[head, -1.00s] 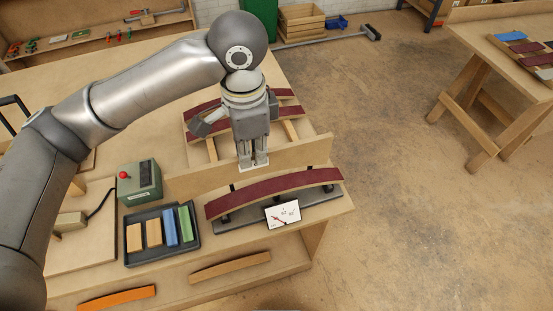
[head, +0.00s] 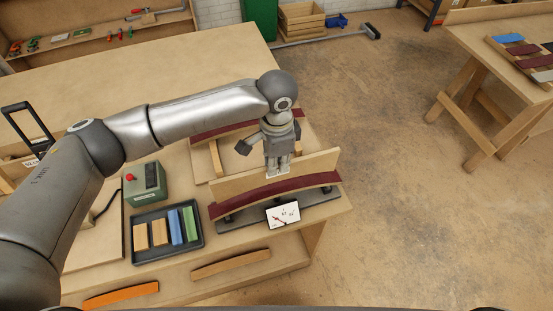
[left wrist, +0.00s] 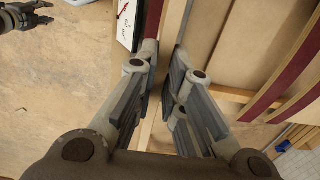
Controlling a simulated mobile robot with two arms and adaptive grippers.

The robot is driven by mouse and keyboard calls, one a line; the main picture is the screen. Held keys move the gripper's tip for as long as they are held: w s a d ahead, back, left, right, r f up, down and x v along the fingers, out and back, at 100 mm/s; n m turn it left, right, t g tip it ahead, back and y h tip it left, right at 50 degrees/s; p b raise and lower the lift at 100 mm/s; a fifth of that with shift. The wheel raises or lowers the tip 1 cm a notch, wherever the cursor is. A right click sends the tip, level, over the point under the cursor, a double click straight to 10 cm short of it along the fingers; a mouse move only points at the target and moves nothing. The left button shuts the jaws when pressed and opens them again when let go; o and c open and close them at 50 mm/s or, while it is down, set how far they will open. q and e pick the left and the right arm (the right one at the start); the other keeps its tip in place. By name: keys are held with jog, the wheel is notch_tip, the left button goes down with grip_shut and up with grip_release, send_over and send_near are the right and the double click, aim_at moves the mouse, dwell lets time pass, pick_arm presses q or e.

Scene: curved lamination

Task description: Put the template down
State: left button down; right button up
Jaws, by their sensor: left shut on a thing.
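The template is a pale wooden board (head: 318,164) held on edge in the head view. It stands just behind and above a curved maroon strip (head: 328,179) on a dark gauge base (head: 320,199) with a white dial (head: 283,214). My left gripper (head: 277,172) is shut on the template's upper edge near its middle. In the left wrist view, the template (left wrist: 172,25) shows as a thin board between the fingers, beside the maroon strip and the dial (left wrist: 126,20). I cannot tell whether the template touches the strip. My right gripper (left wrist: 35,16) shows small at the upper left there.
A dark tray (head: 138,256) with several coloured blocks and a green box (head: 148,183) with a red button stand left of the gauge. Another maroon strip (head: 215,132) lies behind. A loose curved wooden piece (head: 230,265) and an orange one (head: 120,295) lie in front.

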pick_arm(q)
jog(key=shift+f, duration=0.1)
pick_arm(e)
jog(key=shift+d, duration=0.3)
pick_arm(q)
jog(key=shift+f, duration=0.45)
pick_arm(e)
jog(key=shift+d+r, duration=0.1)
jog(key=shift+d, duration=0.05)
pick_arm(q)
jog(key=c, duration=1.5)
grip_release()
